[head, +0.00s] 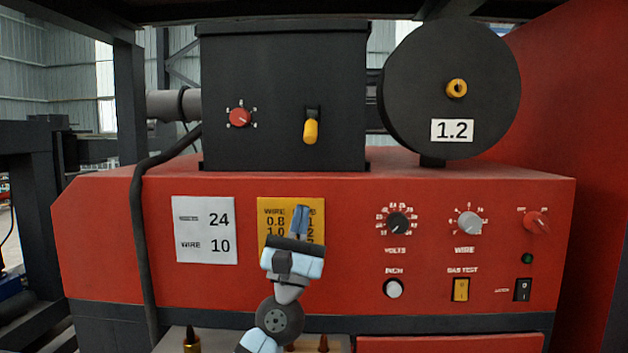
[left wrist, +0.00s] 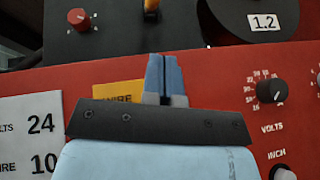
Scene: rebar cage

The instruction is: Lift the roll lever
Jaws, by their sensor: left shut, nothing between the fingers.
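The roll lever (head: 310,129) has a yellow handle hanging down from a black pivot on the front of the black feeder box (head: 284,75). In the left wrist view the lower end of the lever (left wrist: 152,6) shows at the top edge, above the fingertips. My left gripper (head: 300,210) is shut and empty, its fingers pointing up in front of the yellow wire chart (head: 275,212), below the lever and apart from it. In the left wrist view the shut fingers of the gripper (left wrist: 163,62) stand upright. My right gripper is not in view.
A red knob (head: 240,117) is left of the lever. The black wire spool (head: 450,88) stands to the right. The red panel (head: 350,240) carries a black volts knob (head: 399,223), a grey wire knob (head: 469,223) and switches. A black cable (head: 139,230) hangs at the left.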

